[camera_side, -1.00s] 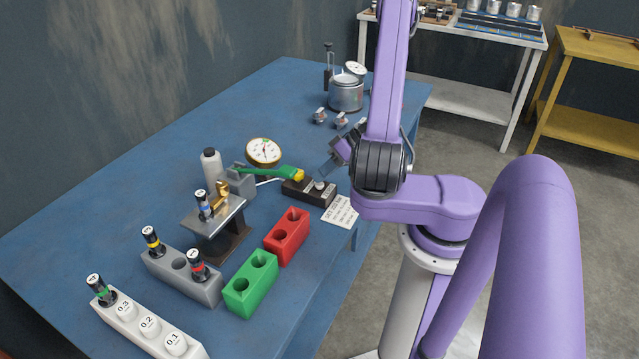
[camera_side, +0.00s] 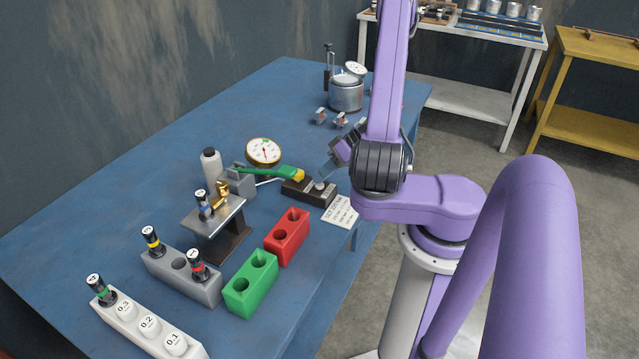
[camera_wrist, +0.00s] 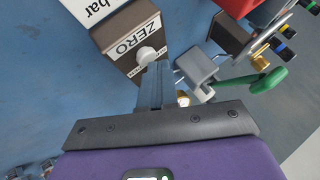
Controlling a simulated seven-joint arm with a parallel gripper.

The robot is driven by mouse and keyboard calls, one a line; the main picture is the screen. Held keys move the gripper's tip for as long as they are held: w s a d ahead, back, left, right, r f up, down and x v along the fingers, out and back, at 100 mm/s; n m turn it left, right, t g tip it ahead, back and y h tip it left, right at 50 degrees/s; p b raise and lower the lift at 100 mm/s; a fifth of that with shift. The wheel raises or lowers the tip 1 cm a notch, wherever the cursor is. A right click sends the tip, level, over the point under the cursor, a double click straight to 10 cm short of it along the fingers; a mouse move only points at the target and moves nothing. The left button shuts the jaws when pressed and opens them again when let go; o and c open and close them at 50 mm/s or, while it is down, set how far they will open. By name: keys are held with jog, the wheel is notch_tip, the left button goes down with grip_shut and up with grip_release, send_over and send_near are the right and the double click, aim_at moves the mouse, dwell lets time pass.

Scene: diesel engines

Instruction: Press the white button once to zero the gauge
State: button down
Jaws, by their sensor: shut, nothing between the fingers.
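The white button (camera_wrist: 146,55) sits on a dark box (camera_side: 301,188) with a white ZERO label (camera_wrist: 131,37). In the side view the button (camera_side: 319,186) is partly covered by my fingertips. My gripper (camera_side: 324,177) is shut and empty, angled down with its tips at the button. In the wrist view my gripper (camera_wrist: 155,70) has its tips at the button's lower edge; whether the button is pressed in I cannot tell. The round gauge (camera_side: 263,151) with a white dial and brass rim stands behind the box, its reading too small to make out.
A green-handled part (camera_side: 270,172) lies close left of the box. A paper card (camera_side: 341,213) lies in front. Red (camera_side: 287,238) and green (camera_side: 250,285) blocks stand nearer the camera. A metal pot (camera_side: 346,94) stands at the back.

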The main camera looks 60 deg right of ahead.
aim_at(323, 183)
jog(key=shift+r, duration=0.8)
jog(key=shift+r, duration=2.5)
